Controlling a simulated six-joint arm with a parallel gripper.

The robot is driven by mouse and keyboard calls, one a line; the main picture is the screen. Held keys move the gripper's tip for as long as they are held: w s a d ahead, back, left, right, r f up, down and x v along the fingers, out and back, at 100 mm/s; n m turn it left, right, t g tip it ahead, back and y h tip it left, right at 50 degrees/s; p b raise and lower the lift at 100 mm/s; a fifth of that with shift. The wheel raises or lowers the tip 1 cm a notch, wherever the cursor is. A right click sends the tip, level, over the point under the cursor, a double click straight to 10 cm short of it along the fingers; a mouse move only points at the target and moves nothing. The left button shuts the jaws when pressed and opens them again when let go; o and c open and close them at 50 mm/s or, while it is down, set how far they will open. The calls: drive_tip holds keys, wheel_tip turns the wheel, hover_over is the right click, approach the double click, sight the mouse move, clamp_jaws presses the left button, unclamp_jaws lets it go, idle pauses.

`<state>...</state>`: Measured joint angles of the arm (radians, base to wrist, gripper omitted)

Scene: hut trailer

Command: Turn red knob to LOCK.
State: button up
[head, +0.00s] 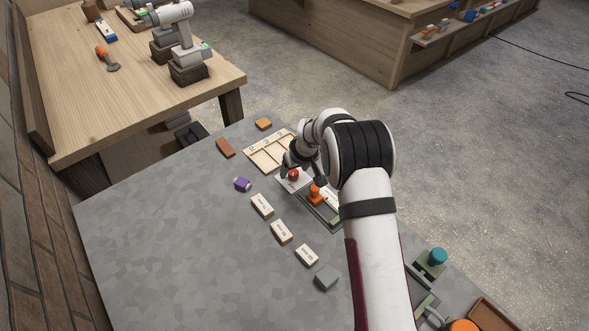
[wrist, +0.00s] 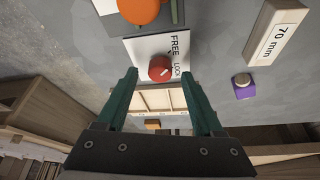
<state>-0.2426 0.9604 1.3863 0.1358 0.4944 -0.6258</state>
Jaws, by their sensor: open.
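The red knob (head: 293,174) sits on a white plate (head: 284,183) on the grey table. In the wrist view the knob (wrist: 159,67) is round with a small pale mark; which label the mark points at is too small to tell. The plate (wrist: 145,48) carries the words FREE and LOCK to the right of the knob. My gripper (wrist: 160,76) is open, its green fingers on either side of the knob with gaps visible; contact is not seen. In the head view my gripper (head: 300,172) is over the plate and partly hides it.
An orange knob (head: 315,193) stands close beside the plate. A divided wooden tray (head: 270,152), a purple object (head: 242,184) and several labelled blocks (head: 281,232) lie around it. A teal knob (head: 438,256) is at right. The table's left part is clear.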

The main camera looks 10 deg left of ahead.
drive_tip(key=shift+w+a+f, duration=0.1)
drive_tip(key=shift+w+f, duration=0.05)
drive_tip(key=shift+f, duration=0.3)
clamp_jaws()
